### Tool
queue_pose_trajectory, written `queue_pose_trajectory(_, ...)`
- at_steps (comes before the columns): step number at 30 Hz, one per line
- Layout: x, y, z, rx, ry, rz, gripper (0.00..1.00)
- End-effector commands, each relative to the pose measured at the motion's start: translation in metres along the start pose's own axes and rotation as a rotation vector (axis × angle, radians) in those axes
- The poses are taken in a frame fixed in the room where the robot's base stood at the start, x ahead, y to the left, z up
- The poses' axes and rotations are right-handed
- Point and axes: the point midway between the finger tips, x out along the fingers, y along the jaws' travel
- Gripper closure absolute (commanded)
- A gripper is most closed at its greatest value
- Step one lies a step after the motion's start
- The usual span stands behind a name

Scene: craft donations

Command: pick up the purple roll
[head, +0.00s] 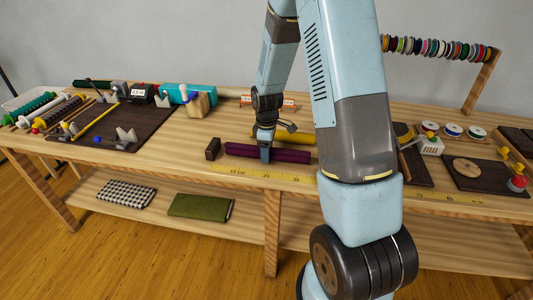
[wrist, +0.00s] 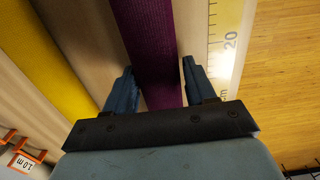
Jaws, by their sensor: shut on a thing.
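The purple roll (head: 286,155) lies along the front of the wooden table in the head view, beside the yellow measuring strip. In the wrist view the purple roll (wrist: 150,45) runs up between my two fingers.
A yellow roll (wrist: 45,60) lies parallel to the purple one. A small dark block (head: 212,149) stands just left of the purple roll. A measuring strip (head: 240,171) runs along the table's front edge. A dark mat (head: 110,145) with tools is at left.

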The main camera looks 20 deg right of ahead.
Motion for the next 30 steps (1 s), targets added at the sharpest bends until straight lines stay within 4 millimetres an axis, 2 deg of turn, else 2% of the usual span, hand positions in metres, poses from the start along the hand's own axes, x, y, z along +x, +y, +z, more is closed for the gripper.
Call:
queue_pose_trajectory(5,-0.026,0.001,0.0,0.001,0.002,0.004,0.87)
queue_pose_trajectory(18,-0.09,-0.051,0.029,0.001,0.001,0.002,0.87)
queue_pose_trajectory(24,-0.105,-0.084,0.046,0.0,0.001,0.002,0.87)
queue_pose_trajectory(30,-0.117,-0.106,0.059,0.0,0.001,0.001,0.87)
